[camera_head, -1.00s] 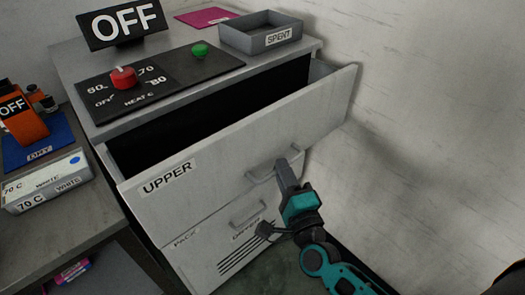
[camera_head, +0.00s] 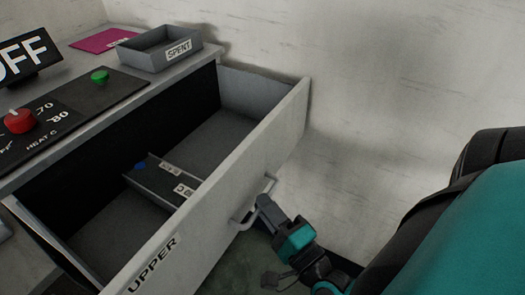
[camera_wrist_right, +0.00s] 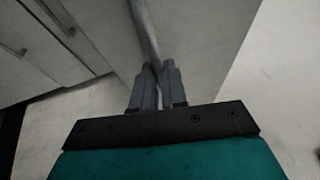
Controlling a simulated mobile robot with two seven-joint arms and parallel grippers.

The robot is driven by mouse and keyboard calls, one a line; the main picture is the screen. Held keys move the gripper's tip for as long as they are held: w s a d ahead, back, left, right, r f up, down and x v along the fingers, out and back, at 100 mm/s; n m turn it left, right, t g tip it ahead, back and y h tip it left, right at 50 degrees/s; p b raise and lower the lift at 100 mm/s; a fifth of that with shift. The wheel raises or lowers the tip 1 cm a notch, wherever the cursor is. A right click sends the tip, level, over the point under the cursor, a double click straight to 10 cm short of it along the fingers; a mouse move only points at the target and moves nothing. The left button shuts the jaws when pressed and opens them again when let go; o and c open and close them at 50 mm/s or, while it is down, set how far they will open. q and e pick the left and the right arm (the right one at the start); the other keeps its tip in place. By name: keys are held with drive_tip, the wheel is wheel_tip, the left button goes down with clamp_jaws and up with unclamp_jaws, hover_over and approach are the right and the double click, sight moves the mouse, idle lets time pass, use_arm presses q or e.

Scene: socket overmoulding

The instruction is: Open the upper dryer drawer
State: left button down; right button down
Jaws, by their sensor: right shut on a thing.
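The upper dryer drawer (camera_head: 262,150), labelled UPPER, is pulled well out, and its inside shows in the head view. A small grey tray (camera_head: 160,188) with white labels and a blue dot lies inside it. My right gripper (camera_head: 262,203) is shut on the drawer's bar handle (camera_head: 243,222) at the front panel. In the right wrist view, the handle (camera_wrist_right: 143,30) runs between the fingertips of my right gripper (camera_wrist_right: 158,75). My left gripper is not in view.
On the dryer top (camera_head: 85,122) are a grey SPENT bin (camera_head: 160,50), a magenta sheet (camera_head: 103,40), a control panel with a red knob (camera_head: 19,121) and green button (camera_head: 99,76), and an OFF sign (camera_head: 25,58). A white wall (camera_head: 370,80) stands close behind and right.

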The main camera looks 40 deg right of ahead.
drive_tip(key=c, duration=1.2)
unclamp_jaws()
drive_tip(key=shift+s, duration=0.1)
drive_tip(key=s, duration=0.2)
drive_tip(key=s+f, duration=0.1)
drive_tip(key=s, duration=0.4)
drive_tip(key=shift+s+a+f+b, duration=0.1)
drive_tip(key=shift+a+f+b, duration=0.1)
drive_tip(key=shift+b, duration=0.15)
